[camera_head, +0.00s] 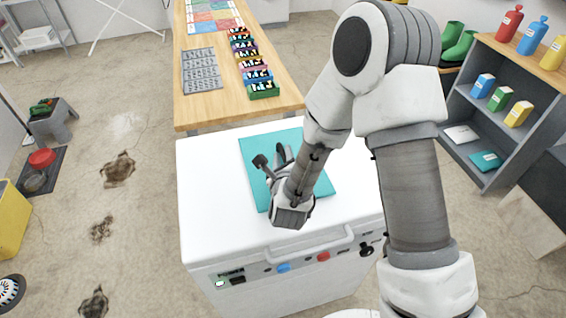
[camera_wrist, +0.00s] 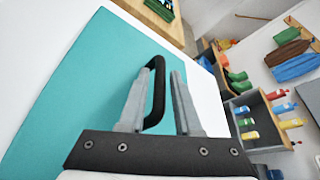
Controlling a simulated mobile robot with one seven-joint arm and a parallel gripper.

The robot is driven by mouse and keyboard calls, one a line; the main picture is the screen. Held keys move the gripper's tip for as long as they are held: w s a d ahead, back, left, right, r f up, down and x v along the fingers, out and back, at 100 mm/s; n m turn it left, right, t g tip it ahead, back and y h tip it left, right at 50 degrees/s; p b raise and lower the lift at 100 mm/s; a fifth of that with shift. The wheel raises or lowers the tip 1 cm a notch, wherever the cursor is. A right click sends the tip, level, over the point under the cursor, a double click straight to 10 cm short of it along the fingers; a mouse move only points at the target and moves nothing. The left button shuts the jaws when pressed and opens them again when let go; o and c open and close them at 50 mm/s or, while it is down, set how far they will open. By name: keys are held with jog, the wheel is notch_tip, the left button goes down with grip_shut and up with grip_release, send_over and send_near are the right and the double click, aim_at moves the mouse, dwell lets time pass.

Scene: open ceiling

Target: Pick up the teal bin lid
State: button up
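The teal bin lid (camera_head: 258,188) is a flat square panel lying on the white top of a cabinet-like unit. It fills much of the left of the wrist view (camera_wrist: 75,85). A black loop handle (camera_wrist: 157,90) stands up from it. My gripper (camera_head: 271,160) is low over the lid, its fingers apart. In the wrist view the handle shows between the two grey fingers of my gripper (camera_wrist: 158,95), closer to the left one. I cannot tell whether a finger touches it. My arm hides part of the lid in the head view.
The white unit (camera_head: 207,185) has a front bar handle and buttons. Behind it is a wooden table (camera_head: 215,115) with a grey tray (camera_head: 200,70) and several coloured boxes. A grey shelf (camera_head: 470,110) with bottles and cartons stands right. Stained floor is mostly open at left.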

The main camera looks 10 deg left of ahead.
jog(key=shift+w+a+f, duration=0.1)
jog(key=shift+w+f, duration=0.15)
jog(key=shift+w, duration=0.3)
grip_shut()
jog(key=shift+r, duration=0.1)
